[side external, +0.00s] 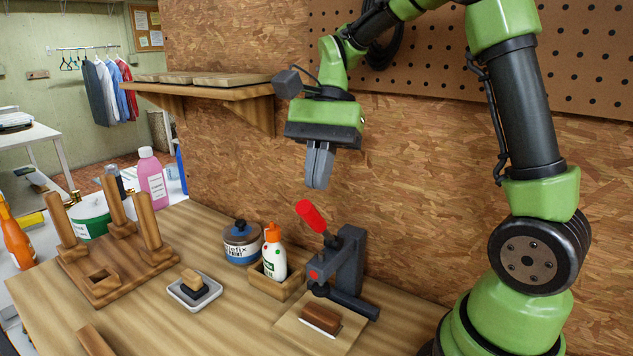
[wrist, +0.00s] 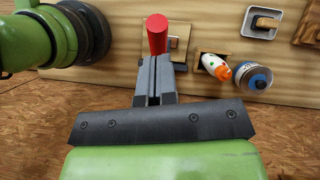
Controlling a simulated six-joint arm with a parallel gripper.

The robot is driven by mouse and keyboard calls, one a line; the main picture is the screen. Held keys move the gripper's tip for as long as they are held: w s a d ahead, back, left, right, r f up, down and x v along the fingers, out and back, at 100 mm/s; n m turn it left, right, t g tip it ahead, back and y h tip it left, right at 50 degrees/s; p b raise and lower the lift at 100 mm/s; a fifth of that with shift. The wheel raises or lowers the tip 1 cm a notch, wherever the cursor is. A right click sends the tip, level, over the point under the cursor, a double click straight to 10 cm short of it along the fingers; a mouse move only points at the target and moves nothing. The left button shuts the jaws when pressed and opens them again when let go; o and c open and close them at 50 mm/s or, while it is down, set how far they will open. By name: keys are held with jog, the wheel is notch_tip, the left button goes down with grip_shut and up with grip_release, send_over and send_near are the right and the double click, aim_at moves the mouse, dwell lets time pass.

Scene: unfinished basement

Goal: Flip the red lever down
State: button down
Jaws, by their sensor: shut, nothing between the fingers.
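The red lever (side external: 311,216) is the handle of a dark toggle clamp (side external: 345,262) on a small wooden board. It points up and tilts to the left in the side external view. In the wrist view the red lever (wrist: 157,34) shows just beyond my fingertips and hides part of the clamp. My gripper (side external: 318,184) is shut and empty, fingers pointing down, above the lever with a small gap. It also shows in the wrist view (wrist: 154,62). A brown block (side external: 321,318) lies under the clamp's arm.
A white bottle with an orange cap (side external: 274,255) stands in a wooden box beside the clamp. A blue paint tin (side external: 241,243) is left of it. A grey tray (side external: 195,290) and a wooden peg stand (side external: 120,265) are farther left. A wooden shelf (side external: 210,92) juts from the wall.

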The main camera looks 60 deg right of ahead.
jog(key=shift+x, duration=0.8)
jog(key=shift+a+f+h, duration=0.15)
jog(key=shift+a+h, duration=0.25)
jog(key=shift+a, duration=0.1)
jog(key=shift+a+f+h, duration=0.2)
jog(key=shift+a+h, duration=0.2)
jog(key=shift+a, duration=0.1)
jog(key=a+f+h, duration=0.5)
jog(key=f+h, duration=0.1)
jog(key=h, duration=0.1)
jog(key=shift+a+f, duration=0.3)
jog(key=shift+f, duration=0.15)
jog(key=a+v, duration=0.1)
jog(key=v, duration=0.9)
jog(key=shift+m, duration=0.3)
